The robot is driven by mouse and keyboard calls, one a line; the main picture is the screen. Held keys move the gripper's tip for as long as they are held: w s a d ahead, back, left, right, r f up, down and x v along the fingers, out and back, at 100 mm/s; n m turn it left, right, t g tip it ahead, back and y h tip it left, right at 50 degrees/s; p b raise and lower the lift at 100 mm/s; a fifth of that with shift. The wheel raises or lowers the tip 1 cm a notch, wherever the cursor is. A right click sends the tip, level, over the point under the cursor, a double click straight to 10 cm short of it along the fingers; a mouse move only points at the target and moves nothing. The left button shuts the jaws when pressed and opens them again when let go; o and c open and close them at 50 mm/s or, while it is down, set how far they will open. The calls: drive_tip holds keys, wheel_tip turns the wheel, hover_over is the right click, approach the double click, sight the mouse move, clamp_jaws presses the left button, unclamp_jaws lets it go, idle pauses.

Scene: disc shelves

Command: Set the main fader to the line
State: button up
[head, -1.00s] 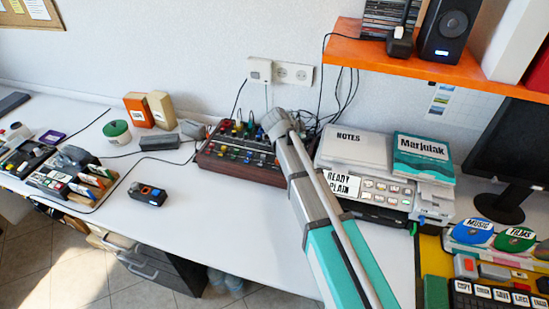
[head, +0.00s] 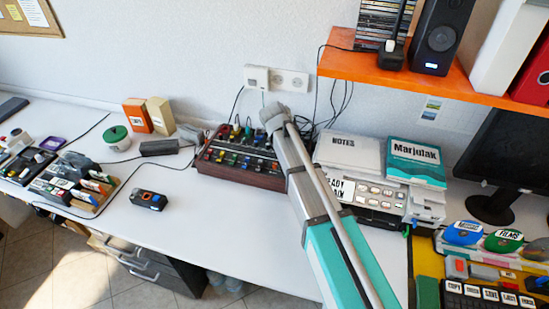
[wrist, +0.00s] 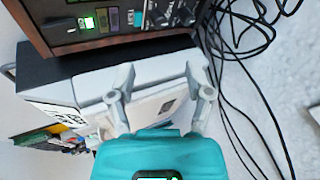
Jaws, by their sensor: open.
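The mixer (head: 236,160), a dark panel in a brown wooden case with coloured knobs, stands on the white desk against the wall. In the wrist view its panel (wrist: 120,20) fills the top left. A black knob (wrist: 58,28) sits there beside a green-lit patch; I cannot tell if it is the main fader. The line is not discernible. My gripper (wrist: 160,82) is open and empty, its two grey fingers apart, and the panel lies beyond the tips. In the head view my arm covers the mixer's right end, and the fingers are hidden there.
A printer (head: 424,207) with books on top stands right of the mixer, close to my arm. Black cables (wrist: 240,90) hang nearby. An orange shelf (head: 400,75) overhangs at the right. The desk front left of my arm is mostly clear, apart from a small dark device (head: 148,200).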

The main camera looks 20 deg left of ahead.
sight(275, 164)
drive_tip(key=s+a+r+m+g+y+p, duration=0.2)
drive_tip(key=s+a+r+g+p, duration=0.2)
drive_tip(key=s+r+g+p, duration=0.1)
drive_tip(key=shift+a+g+y+p, duration=0.3)
drive_tip(key=shift+a+p, duration=0.1)
drive_tip(key=shift+p, duration=0.35)
drive_tip(key=shift+f, duration=0.1)
wheel_tip(275, 164, down, 14)
drive_tip(key=b, duration=1.4)
drive_tip(key=shift+r, duration=0.25)
clamp_jaws()
drive_tip(key=shift+w, duration=0.1)
